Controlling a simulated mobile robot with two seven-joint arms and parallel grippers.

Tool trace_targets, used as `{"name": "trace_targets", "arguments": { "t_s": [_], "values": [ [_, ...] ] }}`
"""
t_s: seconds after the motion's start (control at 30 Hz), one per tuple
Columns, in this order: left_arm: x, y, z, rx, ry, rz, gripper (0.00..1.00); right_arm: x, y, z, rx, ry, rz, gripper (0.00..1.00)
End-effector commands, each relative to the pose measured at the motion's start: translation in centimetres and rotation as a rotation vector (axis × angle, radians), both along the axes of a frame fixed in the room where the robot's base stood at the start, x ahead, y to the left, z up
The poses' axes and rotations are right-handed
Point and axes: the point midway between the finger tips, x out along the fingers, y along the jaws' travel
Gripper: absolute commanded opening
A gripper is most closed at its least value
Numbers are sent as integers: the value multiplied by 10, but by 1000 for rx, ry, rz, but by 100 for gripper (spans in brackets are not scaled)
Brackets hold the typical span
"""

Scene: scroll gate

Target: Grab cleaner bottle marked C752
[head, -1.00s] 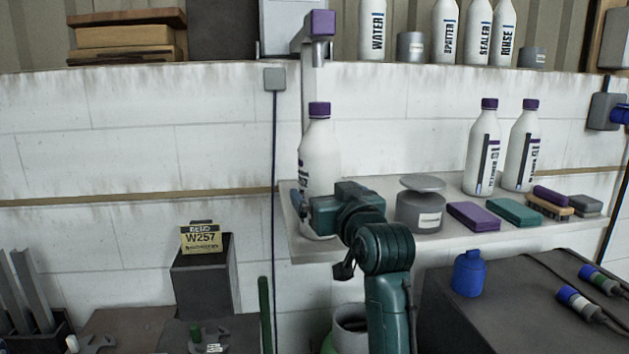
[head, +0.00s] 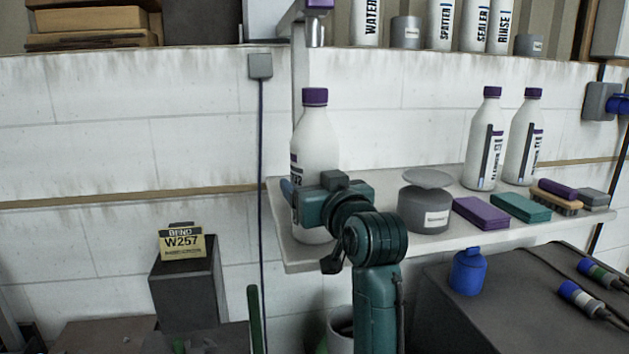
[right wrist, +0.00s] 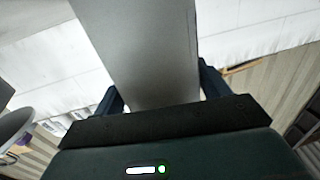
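A white bottle (head: 314,145) with a purple cap stands on the left end of the shelf in the head view. Only the edge of its label shows, its end seeming to read 52, so its full mark cannot be read. My right gripper (head: 308,200) is around the lower part of this bottle and hides some of it. In the right wrist view the pale bottle body (right wrist: 145,50) fills the space between the dark blue fingers of the right gripper (right wrist: 160,88), which appear to touch both sides. My left gripper is not in view.
The shelf (head: 300,258) also holds a grey jar (head: 425,210), purple and teal blocks, a brush and two similar purple-capped bottles (head: 484,140) (head: 524,140). A purple-ended fixture (head: 317,20) overhangs the held bottle. A W257 sign (head: 183,243) stands left; a blue bottle (head: 468,272) is below the shelf.

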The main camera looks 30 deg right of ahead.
Motion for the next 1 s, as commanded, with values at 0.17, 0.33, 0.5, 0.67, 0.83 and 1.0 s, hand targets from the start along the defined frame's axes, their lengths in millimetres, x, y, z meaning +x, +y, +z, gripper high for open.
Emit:
{"name": "trace_targets", "arguments": {
  "t_s": [0.17,0.33,0.5,0.67,0.83,1.0],
  "values": [
    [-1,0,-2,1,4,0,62,0,0,0,0,0,0,60],
    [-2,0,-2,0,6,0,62,0,0,0,0,0,0,46],
    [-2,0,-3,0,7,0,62,0,0,0,0,0,0,32],
    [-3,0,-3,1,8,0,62,0,0,2,-1,-7,0,23],
    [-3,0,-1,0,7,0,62,0,0,4,-1,-6,0,23],
    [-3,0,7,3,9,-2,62,4,0,12,-2,-7,0,23]
  ]
}}
